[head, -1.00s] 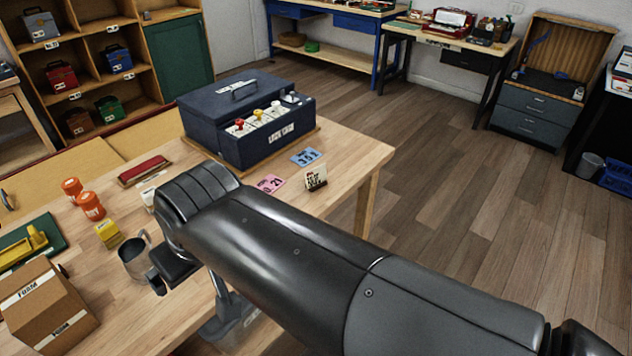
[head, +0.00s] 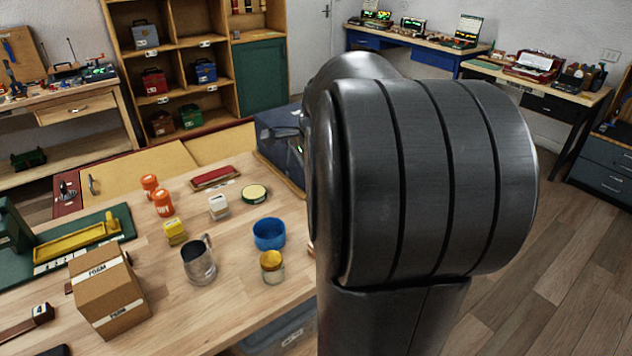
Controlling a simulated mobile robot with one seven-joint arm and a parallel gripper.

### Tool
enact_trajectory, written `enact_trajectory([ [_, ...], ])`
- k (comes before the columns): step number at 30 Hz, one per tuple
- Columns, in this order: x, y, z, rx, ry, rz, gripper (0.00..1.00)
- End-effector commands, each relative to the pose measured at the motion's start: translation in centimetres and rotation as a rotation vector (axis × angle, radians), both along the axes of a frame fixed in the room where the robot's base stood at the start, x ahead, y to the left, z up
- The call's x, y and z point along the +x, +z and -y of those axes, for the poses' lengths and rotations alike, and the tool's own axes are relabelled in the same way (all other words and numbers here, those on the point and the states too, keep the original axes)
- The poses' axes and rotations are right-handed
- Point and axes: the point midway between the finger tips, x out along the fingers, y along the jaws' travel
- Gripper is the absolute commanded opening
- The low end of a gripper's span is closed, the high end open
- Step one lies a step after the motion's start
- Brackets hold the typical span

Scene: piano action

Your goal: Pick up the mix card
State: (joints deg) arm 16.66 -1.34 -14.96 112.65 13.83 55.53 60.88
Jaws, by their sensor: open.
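The mix card is not visible now. My own arm fills the middle and right of the head view and covers the part of the workbench (head: 225,335) where several small cards stood or lay a second ago. My gripper is hidden behind the arm, so I cannot see its fingers or what they are near. The dark blue lock box (head: 277,132) shows only its left part beside my arm.
On the bench left of my arm are a blue bowl (head: 269,233), a yellow-lidded jar (head: 271,267), a metal mug (head: 198,262), a cardboard foam box (head: 108,295), orange jars (head: 163,203) and a round tin (head: 254,193). Open floor (head: 545,280) lies to the right.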

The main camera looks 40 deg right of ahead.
Motion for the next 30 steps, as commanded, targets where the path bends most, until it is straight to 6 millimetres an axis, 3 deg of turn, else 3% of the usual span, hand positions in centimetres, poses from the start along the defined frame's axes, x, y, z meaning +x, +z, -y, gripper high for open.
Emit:
enact_trajectory([
  [1,0.8,-0.9,2.3,0.029,-0.105,-0.020,1.00],
  [9,2.9,-5.6,13.3,0.163,-0.668,-0.094,1.00],
  [18,2.1,-12.6,25.2,0.256,-1.260,-0.154,1.00],
  [24,0.9,-15.9,29.8,0.280,-1.507,-0.170,1.00],
  [30,0.6,-17.2,31.1,0.287,-1.581,-0.172,1.00],
])
